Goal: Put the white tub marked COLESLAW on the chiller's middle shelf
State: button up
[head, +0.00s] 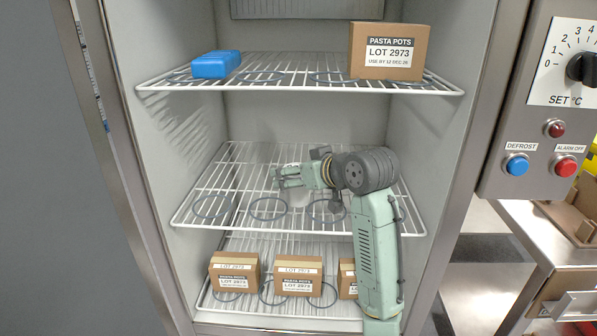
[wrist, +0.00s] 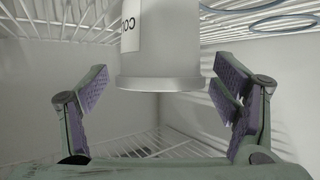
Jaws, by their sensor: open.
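The white tub (wrist: 160,45) is in the upper middle of the wrist view, with a label edge reading "CO" on its left side. Its wide rim shows at its lower end, and its other end is cut off by the frame. My gripper (wrist: 158,85) is open, with one finger on each side of the tub and a visible gap on both sides. In the head view my gripper (head: 282,177) is inside the chiller over the middle shelf (head: 217,180), pointing left. A pale shape just under it may be the tub; I cannot tell whether it touches the shelf.
The top shelf (head: 300,88) holds a blue pack (head: 215,65) and a PASTA POTS box (head: 388,52) above my arm. Several small boxes (head: 298,276) stand on the lower shelf. The middle shelf has free room at left, with ring marks. The chiller's side walls flank my arm.

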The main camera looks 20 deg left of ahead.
jog(key=shift+r, duration=0.25)
jog(key=b+v, duration=0.1)
jog(key=v, duration=1.1)
jog(key=shift+b, duration=0.35)
jog(key=shift+f, duration=0.15)
